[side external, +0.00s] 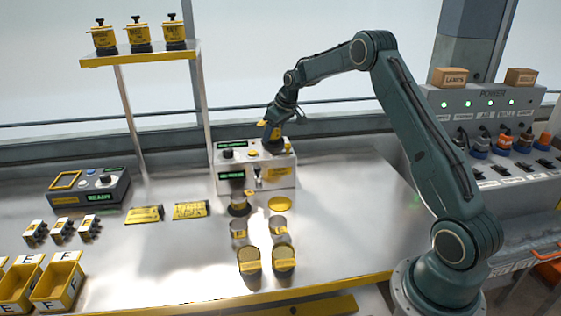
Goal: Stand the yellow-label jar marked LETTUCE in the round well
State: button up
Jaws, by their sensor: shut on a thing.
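My gripper (272,143) points down at the right part of the white seeder box (225,182). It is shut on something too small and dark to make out. I cannot tell which is the well.
The shelf (125,58) stands on posts at left. A control box (88,190), yellow cards (190,210) and yellow bins (57,284) lie left. The bench right of the seeder is clear.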

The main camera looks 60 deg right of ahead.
jog(key=shift+s+f, duration=0.15)
jog(key=shift+f, duration=0.65)
jog(key=o, duration=1.1)
jog(key=shift+a, duration=0.25)
jog(key=v, duration=1)
jog(key=d+v, duration=0.1)
jog(key=v, duration=0.4)
jog(key=shift+w+r, duration=0.25)
jog(key=shift+w, duration=0.05)
